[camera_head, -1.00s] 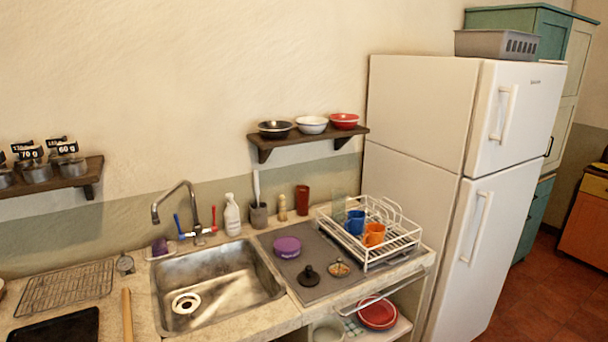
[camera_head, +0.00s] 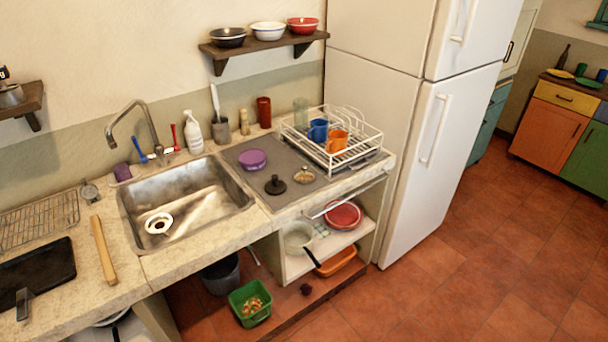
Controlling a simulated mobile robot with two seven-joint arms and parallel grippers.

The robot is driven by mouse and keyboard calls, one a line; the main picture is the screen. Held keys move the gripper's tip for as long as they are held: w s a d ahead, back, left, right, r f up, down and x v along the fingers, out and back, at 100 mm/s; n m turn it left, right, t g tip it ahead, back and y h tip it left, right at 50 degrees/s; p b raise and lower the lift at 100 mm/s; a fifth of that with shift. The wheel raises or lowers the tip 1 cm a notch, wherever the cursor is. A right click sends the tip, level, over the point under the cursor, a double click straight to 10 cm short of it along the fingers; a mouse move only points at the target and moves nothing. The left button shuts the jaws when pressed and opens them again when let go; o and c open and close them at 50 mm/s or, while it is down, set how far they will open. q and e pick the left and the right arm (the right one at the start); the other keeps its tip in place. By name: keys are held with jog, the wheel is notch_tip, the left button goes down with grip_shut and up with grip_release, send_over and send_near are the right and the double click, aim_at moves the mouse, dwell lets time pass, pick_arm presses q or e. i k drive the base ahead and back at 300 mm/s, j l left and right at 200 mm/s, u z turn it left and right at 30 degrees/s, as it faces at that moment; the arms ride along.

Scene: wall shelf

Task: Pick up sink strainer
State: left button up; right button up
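A small round metal piece with a brownish centre (camera_head: 304,176), which looks like the sink strainer, lies on the grey mat (camera_head: 232,156) right of the sink. A black round stopper with a knob (camera_head: 275,185) lies just left of it, apart from it. The metal sink (camera_head: 200,190) is left of the mat, with a pale ring-shaped drain (camera_head: 158,223) in its floor. Neither of my grippers is in view.
A purple bowl (camera_head: 252,159) sits on the mat behind the stopper. A white dish rack (camera_head: 370,150) with blue and orange cups stands behind and right of the strainer. A wall shelf (camera_head: 268,47) with bowls hangs above. Red floor (camera_head: 430,290) is clear at front right.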

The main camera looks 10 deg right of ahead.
aim_at(304, 176)
jog(key=i+l, duration=0.8)
jog(key=l, duration=0.15)
